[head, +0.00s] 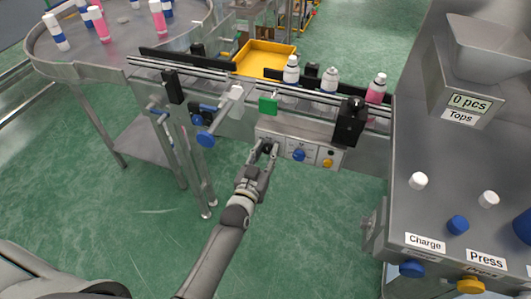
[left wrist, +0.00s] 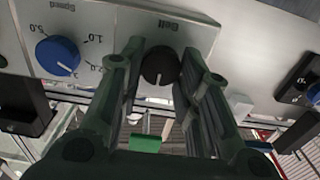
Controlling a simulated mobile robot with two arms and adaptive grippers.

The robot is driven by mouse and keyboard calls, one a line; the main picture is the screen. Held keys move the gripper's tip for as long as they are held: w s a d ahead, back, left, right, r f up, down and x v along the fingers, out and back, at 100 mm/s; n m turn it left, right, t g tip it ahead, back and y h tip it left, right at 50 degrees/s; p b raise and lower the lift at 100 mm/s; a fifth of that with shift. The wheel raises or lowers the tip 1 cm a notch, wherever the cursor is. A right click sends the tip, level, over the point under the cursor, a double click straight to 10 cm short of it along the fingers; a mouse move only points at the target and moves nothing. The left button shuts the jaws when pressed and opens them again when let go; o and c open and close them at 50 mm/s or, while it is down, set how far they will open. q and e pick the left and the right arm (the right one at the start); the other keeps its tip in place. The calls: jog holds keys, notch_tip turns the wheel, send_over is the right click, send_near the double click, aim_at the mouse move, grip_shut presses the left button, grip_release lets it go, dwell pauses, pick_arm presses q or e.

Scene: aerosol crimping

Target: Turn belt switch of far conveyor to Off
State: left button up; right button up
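The far conveyor's control panel (head: 312,150) faces me in the head view. Its black Belt switch (left wrist: 160,65) shows in the left wrist view under an upside-down "Belt" label, with a pale mark pointing down in the picture. My left gripper (head: 263,149) reaches the left end of this panel. In the left wrist view the left gripper (left wrist: 162,60) has one finger on each side of the knob, with little gap; I cannot tell if they touch it. The fingers hide the switch's position labels. My right gripper is in neither view.
A blue Speed knob (left wrist: 58,55) sits beside the switch. A green block (head: 268,105) is above the panel. Bottles (head: 376,88) stand on the conveyor. A blue-tipped handle (head: 206,140) projects left of my gripper. The press console (head: 410,205) is at the right.

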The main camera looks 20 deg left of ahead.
pick_arm(q)
jog(key=c, duration=0.3)
jog(key=shift+c, duration=0.2)
jog(key=n+p, duration=0.1)
jog(key=n, duration=0.3)
jog(key=shift+n, duration=0.3)
jog(key=n, duration=0.5)
jog(key=shift+a+f, duration=0.1)
jog(key=shift+n, duration=0.3)
jog(key=o, duration=1)
jog(key=shift+s, duration=0.15)
